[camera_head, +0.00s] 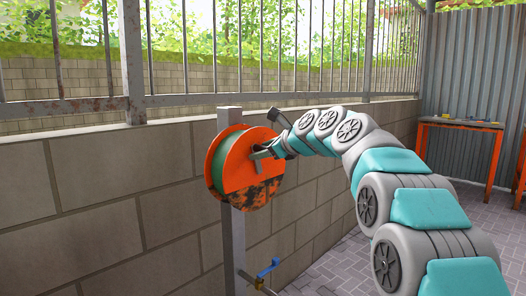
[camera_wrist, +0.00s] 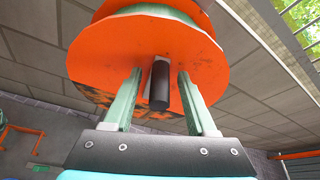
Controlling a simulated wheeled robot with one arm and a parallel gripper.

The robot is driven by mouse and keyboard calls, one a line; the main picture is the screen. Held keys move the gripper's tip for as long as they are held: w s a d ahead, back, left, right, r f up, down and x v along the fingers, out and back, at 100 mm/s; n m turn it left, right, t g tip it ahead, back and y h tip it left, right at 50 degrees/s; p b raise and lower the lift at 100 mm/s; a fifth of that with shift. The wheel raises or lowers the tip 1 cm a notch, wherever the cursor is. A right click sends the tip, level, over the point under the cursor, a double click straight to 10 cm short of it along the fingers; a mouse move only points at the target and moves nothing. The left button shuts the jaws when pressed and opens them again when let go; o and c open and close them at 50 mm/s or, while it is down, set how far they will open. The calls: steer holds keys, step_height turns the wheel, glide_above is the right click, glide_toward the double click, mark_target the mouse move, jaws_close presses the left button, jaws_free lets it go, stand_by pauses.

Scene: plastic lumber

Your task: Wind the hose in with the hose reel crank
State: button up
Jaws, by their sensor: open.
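An orange hose reel (camera_head: 232,177) with green hose (camera_head: 216,168) wound on it is fixed to a grey post (camera_head: 229,118) in the head view. The reel's orange disc (camera_wrist: 110,50) fills the upper middle of the wrist view. A dark crank handle (camera_wrist: 160,88) sticks out from the disc towards me. My gripper (camera_wrist: 159,75) is open, with one pale green finger on each side of the handle and a visible gap to both. In the head view my gripper (camera_head: 262,153) is at the reel's front face. The handle is hard to make out there.
A block wall (camera_head: 90,180) with metal railings runs behind the post. A blue-handled tap (camera_head: 268,268) sits low on the post. An orange-framed table (camera_head: 462,122) stands at the back right. Paved floor (camera_head: 335,260) lies open right of the post.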

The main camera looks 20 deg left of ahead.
steer(key=v, duration=0.7)
steer(key=shift+s+d+b, duration=0.2)
steer(key=shift+d+b, duration=0.1)
steer(key=shift+r, duration=0.1)
